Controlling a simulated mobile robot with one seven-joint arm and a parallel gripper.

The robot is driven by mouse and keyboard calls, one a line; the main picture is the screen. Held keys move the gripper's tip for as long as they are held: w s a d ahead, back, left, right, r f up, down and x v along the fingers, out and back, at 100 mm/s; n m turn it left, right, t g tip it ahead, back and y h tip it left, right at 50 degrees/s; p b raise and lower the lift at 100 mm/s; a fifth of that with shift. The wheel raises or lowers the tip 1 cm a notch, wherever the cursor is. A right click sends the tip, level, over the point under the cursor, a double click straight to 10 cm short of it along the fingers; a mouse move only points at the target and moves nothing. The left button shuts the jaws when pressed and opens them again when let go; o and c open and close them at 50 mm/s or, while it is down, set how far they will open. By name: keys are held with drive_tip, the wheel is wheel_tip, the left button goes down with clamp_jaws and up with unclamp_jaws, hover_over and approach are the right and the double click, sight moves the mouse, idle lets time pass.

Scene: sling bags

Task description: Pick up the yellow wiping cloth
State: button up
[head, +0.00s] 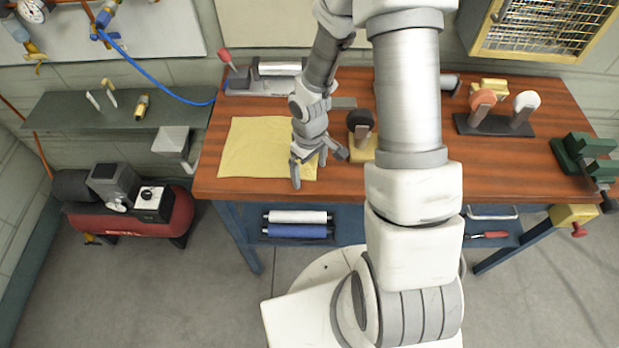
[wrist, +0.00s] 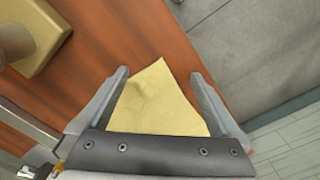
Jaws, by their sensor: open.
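The yellow wiping cloth (head: 252,148) lies flat on the left part of the wooden workbench (head: 460,170), close to its front edge. My gripper (head: 309,176) is over the cloth's right side in the head view and hides part of it. In the wrist view a corner of the cloth (wrist: 155,98) shows between the two spread fingers of my gripper (wrist: 160,82). The fingers are open, with nothing clamped. I cannot tell whether the fingertips touch the cloth or the bench.
A yellow-based block with a dark round knob (head: 361,135) stands just right of my gripper; its base also shows in the wrist view (wrist: 50,40). A grey tool with a red-knobbed lever (head: 238,75) is at the back left. A green vise (head: 583,155) is far right.

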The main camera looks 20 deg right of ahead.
drive_tip(key=shift+c, duration=0.3)
clamp_jaws()
idle(1.0)
idle(0.3)
wheel_tip(320, 180, up, 12)
drive_tip(key=p, duration=0.9)
drive_tip(key=shift+p, duration=0.35)
wheel_tip(320, 180, up, 18)
drive_tip(key=p, duration=0.1)
drive_tip(key=shift+p, duration=0.4)
